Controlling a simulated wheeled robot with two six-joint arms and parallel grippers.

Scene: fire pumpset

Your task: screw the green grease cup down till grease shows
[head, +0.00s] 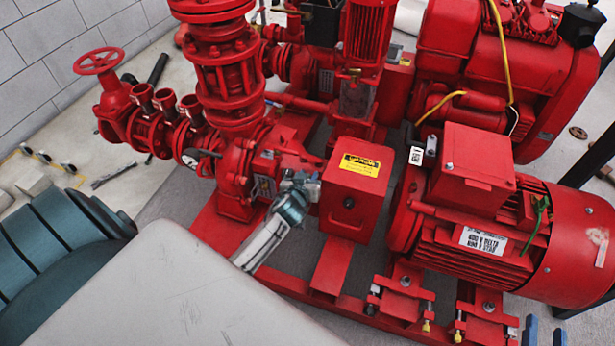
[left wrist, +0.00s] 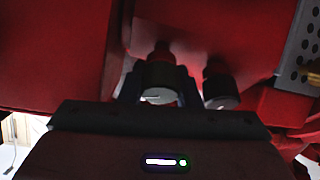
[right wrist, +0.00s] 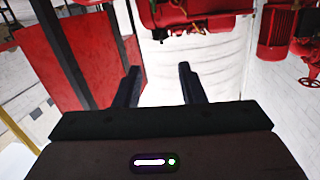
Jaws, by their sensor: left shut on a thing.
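In the left wrist view two small round cups hang side by side under a red housing. The nearer cup (left wrist: 160,78) stands between the fingers of my left gripper (left wrist: 158,92), which is shut on it. The other cup (left wrist: 221,92) is just to the right, apart from the gripper. Both look grey-black with pale end faces in the dim light, so I cannot tell which is green. No grease can be made out. In the head view my left gripper (head: 308,184) is beside the pump's bearing housing and hides the cups. My right gripper (right wrist: 158,84) is open and empty.
A red box-shaped guard (head: 348,205) with a yellow label stands right beside my left gripper. The red motor (head: 485,235) is to its right, and the flanged pump pipes (head: 228,85) are to its left. A perforated plate (left wrist: 300,48) is close at the right in the left wrist view.

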